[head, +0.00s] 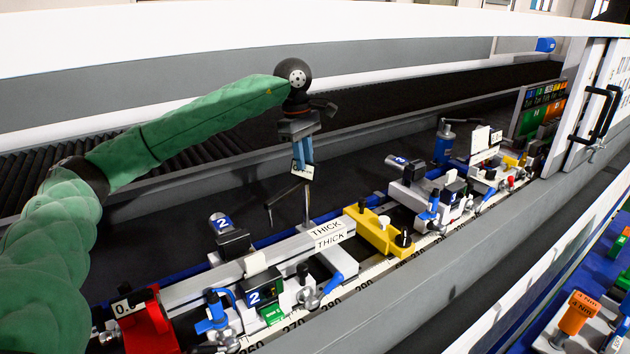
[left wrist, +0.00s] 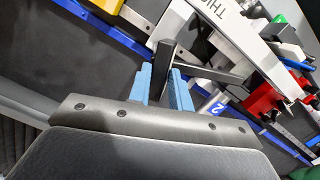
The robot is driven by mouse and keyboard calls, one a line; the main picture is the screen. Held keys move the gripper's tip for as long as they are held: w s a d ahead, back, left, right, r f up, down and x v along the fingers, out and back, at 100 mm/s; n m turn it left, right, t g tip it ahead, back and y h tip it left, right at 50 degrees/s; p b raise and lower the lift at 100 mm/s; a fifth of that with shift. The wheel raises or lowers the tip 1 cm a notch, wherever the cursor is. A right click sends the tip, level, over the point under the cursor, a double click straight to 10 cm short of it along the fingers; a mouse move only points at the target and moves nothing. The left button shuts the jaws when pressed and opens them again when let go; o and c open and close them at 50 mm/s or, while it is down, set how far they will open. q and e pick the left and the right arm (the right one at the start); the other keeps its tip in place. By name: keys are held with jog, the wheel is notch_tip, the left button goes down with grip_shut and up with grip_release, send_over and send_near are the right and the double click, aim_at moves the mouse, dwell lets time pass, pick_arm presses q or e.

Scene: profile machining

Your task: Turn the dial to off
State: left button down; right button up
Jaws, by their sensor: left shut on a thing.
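My left gripper (head: 302,158) hangs over the machine bed, fingers pointing down. Its light blue fingers, also in the left wrist view (left wrist: 163,88), are shut on a black angled bar (head: 285,195). In the left wrist view the black bar (left wrist: 208,71) reaches right from between the fingers. A small white label (head: 302,172) hangs at the fingertips, and a thin upright rod (head: 306,207) shows below it. I cannot make out a dial or an off mark for certain in either view. My right gripper is in neither view.
Below is a light profile (head: 285,245) marked THICK. Around it are a yellow block (head: 376,234), a red block (head: 150,331) and several clamps with blue levers. A control-like panel (head: 541,108) and a door with a black handle (head: 604,112) stand far right.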

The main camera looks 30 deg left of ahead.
pick_arm(q)
jog(key=shift+f+m+b, duration=0.15)
jog(key=shift+m+b, duration=0.35)
jog(key=shift+m, duration=0.2)
jog(key=m+b, duration=0.1)
jog(key=m, duration=0.1)
jog(key=shift+m, duration=0.4)
jog(key=c, duration=1.3)
grip_release()
jog(key=shift+w, duration=0.1)
jog(key=shift+r, duration=0.25)
jog(key=shift+g, duration=0.3)
jog(key=shift+r+p, duration=1.1)
jog(key=shift+r, duration=2.3)
